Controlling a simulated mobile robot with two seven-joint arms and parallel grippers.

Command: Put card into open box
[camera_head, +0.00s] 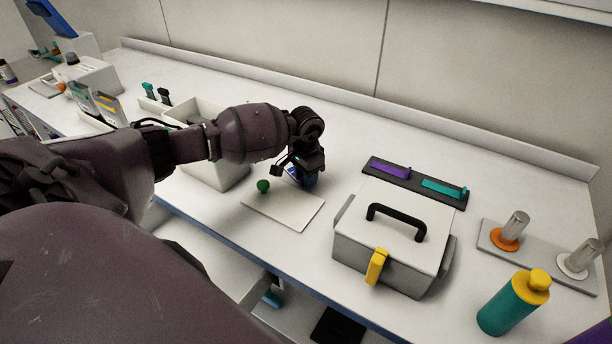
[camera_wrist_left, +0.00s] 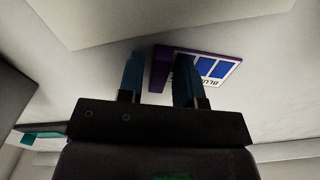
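The card (camera_wrist_left: 215,68), white with a purple edge, blue blocks and dark lettering, shows in the left wrist view just beyond my left gripper (camera_wrist_left: 160,80). The gripper's two blue fingers are apart; the right one overlaps the card in the picture, and I cannot tell if it touches. In the head view my left gripper (camera_head: 303,178) is low over the bench, beside a pale sheet; the card cannot be made out clearly there. A white open-topped box (camera_head: 225,176) stands left of the gripper, partly hidden by my arm. My right gripper is not in view.
A pale sheet (camera_head: 285,209) with a green ball (camera_head: 263,186) lies in front. Right are a lidded box (camera_head: 380,264) with black handle and yellow latch, a dark tray (camera_head: 413,182), a grey plate (camera_head: 540,260) with two metal cylinders, and a teal bottle (camera_head: 505,312).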

